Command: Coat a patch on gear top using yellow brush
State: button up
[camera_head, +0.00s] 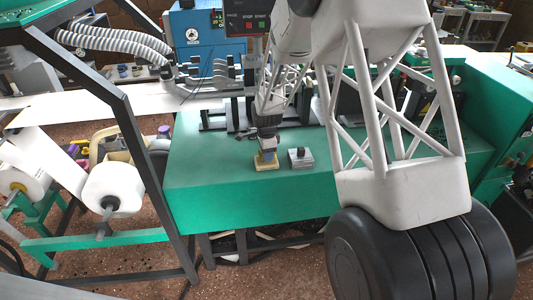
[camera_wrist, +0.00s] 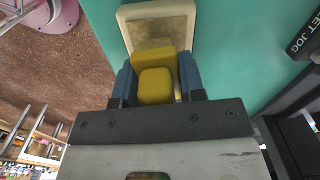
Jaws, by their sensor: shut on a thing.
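My gripper (camera_head: 266,153) points down over the green machine top (camera_head: 215,185). Its blue fingers are shut on the yellow brush (camera_wrist: 156,82), one finger on each side. A cream-rimmed square tray (camera_wrist: 125,14) with a tan-gold inner face lies just beyond the brush in the wrist view. In the head view the tray (camera_head: 266,166) is right under the gripper. I cannot tell whether the brush touches it. I cannot clearly make out a gear; a small grey block with a dark top (camera_head: 301,157) sits just right of the tray.
The green top is bare in front and left of the tray. A dark slanted frame post (camera_head: 135,140) and white paper rolls (camera_head: 113,188) stand at left. A blue box (camera_head: 207,42) and machine parts stand behind. A black labelled block (camera_wrist: 305,35) is at right in the wrist view.

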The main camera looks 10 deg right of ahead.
jog(key=shift+f, duration=0.6)
dwell(1.9)
jog(key=shift+r, duration=0.1)
jog(key=shift+r, duration=3.5)
jog(key=shift+w, duration=0.15)
jog(key=shift+w+d+f+n, duration=0.15)
jog(key=shift+w+f+n, duration=0.05)
jog(key=shift+w+n, duration=0.2)
jog(key=shift+w+d+f+n, duration=0.15)
jog(key=shift+w+n, duration=0.2)
jog(key=shift+n, duration=0.05)
jog(key=w+d+f+n, duration=0.1)
jog(key=w+n, duration=0.2)
jog(key=w+d+f+n, duration=0.1)
jog(key=w+f+n, duration=0.1)
jog(key=w+n, duration=0.1)
jog(key=w+d+f+n, duration=0.1)
jog(key=w+n, duration=0.3)
jog(key=shift+w+d+f, duration=0.25)
jog(key=shift+d, duration=0.1)
jog(key=shift+w+d+f+n, duration=0.2)
jog(key=shift+w+n, duration=0.2)
jog(key=shift+n, duration=0.05)
jog(key=shift+w+d+f+n, duration=0.15)
jog(key=shift+w+n, duration=0.2)
jog(key=shift+n, duration=0.1)
